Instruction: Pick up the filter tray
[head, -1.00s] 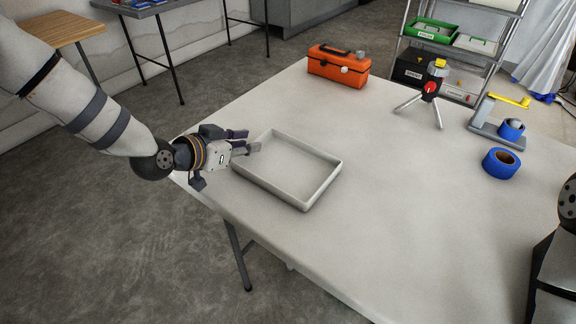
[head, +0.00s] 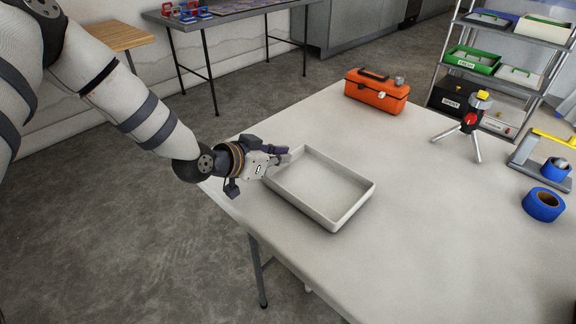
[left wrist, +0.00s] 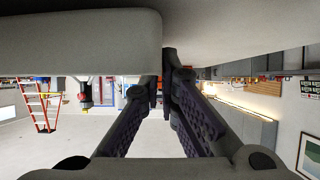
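The filter tray (head: 356,206) is a shallow, pale, rectangular tray with raised walls at the left part of the table. My left gripper (head: 279,156) is at the tray's left end, its fingers close together across the wall there. In the left wrist view the fingers (left wrist: 163,85) converge at the edge of a large pale surface, and look shut on the tray's wall. Whether the tray's underside is clear of the table cannot be told. My right gripper is not in view.
The white table (head: 420,240) is clear around the tray. An orange toolbox (head: 376,92), a small tripod device (head: 468,122), a blue tape roll (head: 543,204) and a tape dispenser (head: 540,158) stand farther right. A shelf (head: 500,60) and side table (head: 235,12) are behind.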

